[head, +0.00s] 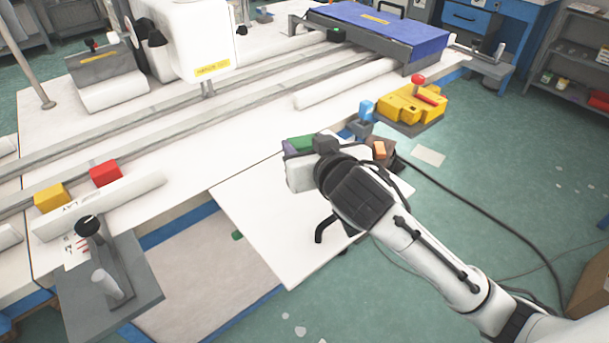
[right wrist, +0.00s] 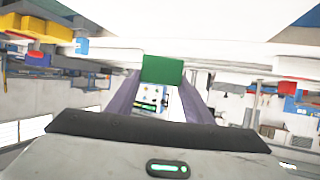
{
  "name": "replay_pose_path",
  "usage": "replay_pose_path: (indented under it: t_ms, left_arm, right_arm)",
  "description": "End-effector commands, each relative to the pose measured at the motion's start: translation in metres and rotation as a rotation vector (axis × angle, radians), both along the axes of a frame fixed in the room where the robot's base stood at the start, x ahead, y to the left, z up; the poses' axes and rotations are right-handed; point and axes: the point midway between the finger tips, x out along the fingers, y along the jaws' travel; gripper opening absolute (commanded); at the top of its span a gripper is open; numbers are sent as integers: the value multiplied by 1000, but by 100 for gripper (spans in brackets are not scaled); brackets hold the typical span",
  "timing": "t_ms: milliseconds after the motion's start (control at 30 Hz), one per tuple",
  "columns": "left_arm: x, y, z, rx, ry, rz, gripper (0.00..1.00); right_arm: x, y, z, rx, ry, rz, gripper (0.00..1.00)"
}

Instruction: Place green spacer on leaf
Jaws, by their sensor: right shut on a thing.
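The green spacer (head: 301,142) is a small green block at the far end of my right arm in the head view. My right gripper (head: 289,147) is shut on it, with purple fingers. In the right wrist view the green spacer (right wrist: 162,69) sits between the purple fingertips of my right gripper (right wrist: 162,76). The leaf (head: 265,215) is a flat white panel joined to the table's front edge. The gripper shows over its far right corner; the exact height is unclear, and the arm hides part of the leaf. My left gripper is not in view.
A yellow device (head: 410,103) with a red knob stands beyond the gripper, near a blue block (head: 366,110). Yellow (head: 52,196) and red (head: 106,173) blocks lie on the table at left. A small black handle (head: 324,229) shows by the leaf. The leaf's left part is bare.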

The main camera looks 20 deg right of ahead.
Motion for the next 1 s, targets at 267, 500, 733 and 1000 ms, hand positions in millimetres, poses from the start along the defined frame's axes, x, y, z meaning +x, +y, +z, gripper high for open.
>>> replay_pose_path:
  t_ms: [267,500,733,1000]
  left_arm:
    - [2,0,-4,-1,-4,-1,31]
    - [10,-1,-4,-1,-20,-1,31]
    - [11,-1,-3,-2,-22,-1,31]
    - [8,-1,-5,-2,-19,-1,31]
  right_arm:
    - [0,0,-35,-3,2,0,22]
    - [0,0,-69,-2,0,0,22]
    - [0,1,-70,-1,-2,0,22]
    - [0,1,-74,0,-1,0,58]
